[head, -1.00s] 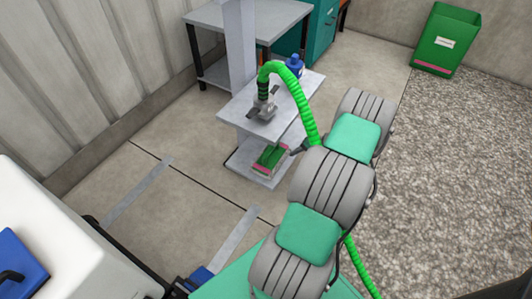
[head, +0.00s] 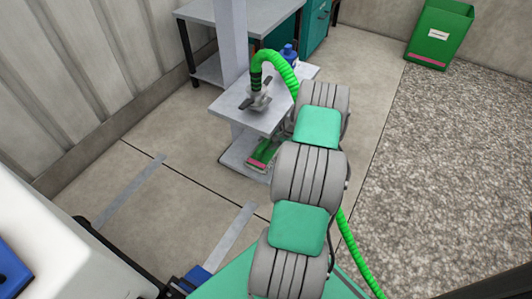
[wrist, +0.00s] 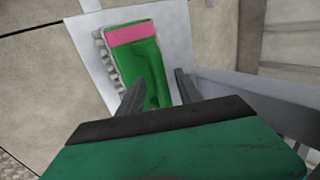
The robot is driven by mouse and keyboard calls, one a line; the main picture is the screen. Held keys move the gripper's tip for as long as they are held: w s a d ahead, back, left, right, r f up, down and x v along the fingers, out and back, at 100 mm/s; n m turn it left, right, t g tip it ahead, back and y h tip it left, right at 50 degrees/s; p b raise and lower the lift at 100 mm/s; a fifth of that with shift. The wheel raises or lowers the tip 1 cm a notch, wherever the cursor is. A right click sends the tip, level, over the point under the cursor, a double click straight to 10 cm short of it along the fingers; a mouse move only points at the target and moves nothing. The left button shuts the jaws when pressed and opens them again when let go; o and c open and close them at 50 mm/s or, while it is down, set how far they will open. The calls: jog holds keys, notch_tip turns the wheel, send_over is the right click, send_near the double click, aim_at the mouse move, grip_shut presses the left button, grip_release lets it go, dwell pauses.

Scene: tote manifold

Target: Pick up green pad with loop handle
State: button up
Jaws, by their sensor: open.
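The green pad (wrist: 145,62) lies on the pale lower shelf in the wrist view. It has a pink band across its far end and a grey, bumpy edge along its left side. A raised darker green shape on top may be the loop handle, partly hidden by my fingers. In the head view the pad (head: 262,152) shows on the stand's low shelf, partly covered by my arm. My gripper (wrist: 161,78) is open and empty, its fingers spread over the near part of the pad. I cannot tell whether they touch it.
The stand's upper shelf (head: 232,111) overhangs the low shelf (head: 235,164) and carries a grey clamp-like fitting (head: 258,101) with a green hose (head: 283,70) and a blue bottle (head: 288,53). A green bin (head: 440,35) stands far right. Floor left of the stand is clear.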

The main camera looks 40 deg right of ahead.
jog(key=shift+c, duration=0.5)
grip_shut()
dwell(0.8)
